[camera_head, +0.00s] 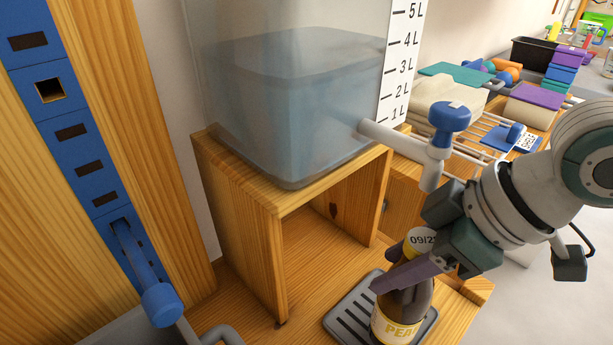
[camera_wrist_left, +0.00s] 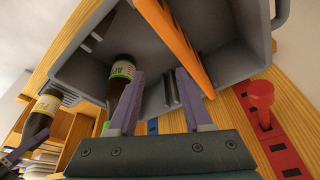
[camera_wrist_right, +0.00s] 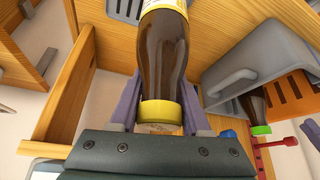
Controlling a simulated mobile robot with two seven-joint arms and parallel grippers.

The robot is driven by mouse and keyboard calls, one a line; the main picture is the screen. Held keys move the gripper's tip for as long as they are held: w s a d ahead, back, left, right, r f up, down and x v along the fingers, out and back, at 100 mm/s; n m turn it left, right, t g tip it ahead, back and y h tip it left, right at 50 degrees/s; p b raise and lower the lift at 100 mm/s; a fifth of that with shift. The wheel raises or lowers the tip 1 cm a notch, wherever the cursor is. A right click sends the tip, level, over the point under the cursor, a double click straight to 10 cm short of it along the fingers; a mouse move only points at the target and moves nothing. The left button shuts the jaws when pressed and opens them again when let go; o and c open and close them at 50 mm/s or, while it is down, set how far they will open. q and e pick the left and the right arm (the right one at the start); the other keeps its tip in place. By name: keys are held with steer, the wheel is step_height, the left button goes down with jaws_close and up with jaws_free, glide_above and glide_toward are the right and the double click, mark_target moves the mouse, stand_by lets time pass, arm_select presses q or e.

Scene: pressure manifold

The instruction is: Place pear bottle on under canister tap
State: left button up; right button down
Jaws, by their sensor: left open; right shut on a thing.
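The pear bottle (camera_head: 403,312) is brown with a yellow label and stands upright over the grey slotted drip tray (camera_head: 348,318), below the canister tap (camera_head: 437,150). I cannot tell whether its base touches the tray. My right gripper (camera_head: 408,268) is shut on the bottle's upper part; the bottle (camera_wrist_right: 163,60) also shows between its fingers in the right wrist view. The tap has a blue knob and juts from the clear canister (camera_head: 290,100). My left gripper (camera_wrist_left: 160,95) is open and empty beside a grey bin, out of the head view.
The canister rests on an open wooden stand (camera_head: 245,215). A panel with blue modules and a blue lever (camera_head: 158,300) stands at left. A red knob (camera_wrist_left: 262,95) is near the bin. A rack with coloured boxes (camera_head: 535,95) stands behind.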

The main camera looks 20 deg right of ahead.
steer(key=shift+w+a+f, duration=0.75)
steer(key=shift+w+f, duration=0.15)
steer(key=shift+w, duration=0.05)
steer(key=shift+c, duration=1.8)
jaws_free()
steer(key=shift+f, duration=0.1)
